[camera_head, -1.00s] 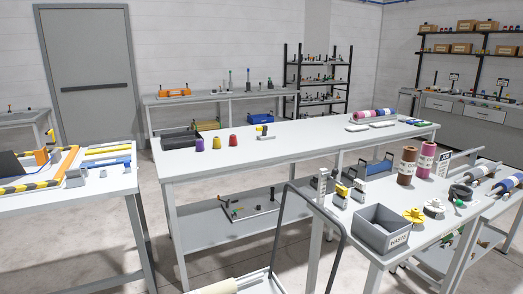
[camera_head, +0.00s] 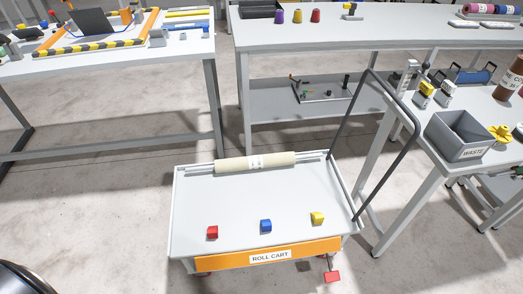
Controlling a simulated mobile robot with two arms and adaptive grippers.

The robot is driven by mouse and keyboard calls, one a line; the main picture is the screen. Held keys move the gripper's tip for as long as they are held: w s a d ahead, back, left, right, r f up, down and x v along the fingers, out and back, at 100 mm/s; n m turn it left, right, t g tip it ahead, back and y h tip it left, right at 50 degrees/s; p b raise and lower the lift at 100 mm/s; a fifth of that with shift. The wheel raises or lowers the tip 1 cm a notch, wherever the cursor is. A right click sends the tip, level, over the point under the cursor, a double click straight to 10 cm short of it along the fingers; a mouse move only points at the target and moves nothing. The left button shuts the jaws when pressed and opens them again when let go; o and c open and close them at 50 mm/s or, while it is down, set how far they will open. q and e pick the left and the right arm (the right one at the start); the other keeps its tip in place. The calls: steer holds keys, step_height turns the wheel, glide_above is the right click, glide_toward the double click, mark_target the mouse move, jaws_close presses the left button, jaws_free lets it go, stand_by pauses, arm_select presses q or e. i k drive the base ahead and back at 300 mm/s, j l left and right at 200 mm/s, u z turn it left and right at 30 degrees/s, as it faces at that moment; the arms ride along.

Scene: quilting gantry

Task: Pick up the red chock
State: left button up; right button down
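The red chock (camera_head: 213,232) is a small red block on the front left of the roll cart's top (camera_head: 190,205). A blue chock (camera_head: 265,226) sits to its right near the middle, and a yellow chock (camera_head: 317,218) sits farther right. The three stand apart from one another, in front of a cream fabric roll (camera_head: 230,163) on a metal bar at the back of the cart. Neither of my grippers shows in the head view.
The cart has an orange "ROLL CART" front (camera_head: 225,260), a dark push handle (camera_head: 400,160) on its right, and a red pedal (camera_head: 332,277) low in front. A table with a grey waste bin (camera_head: 448,142) stands close at right. Bare floor (camera_head: 90,210) lies to the left.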

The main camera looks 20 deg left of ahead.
mark_target(212, 231)
steer(key=u, duration=1.15)
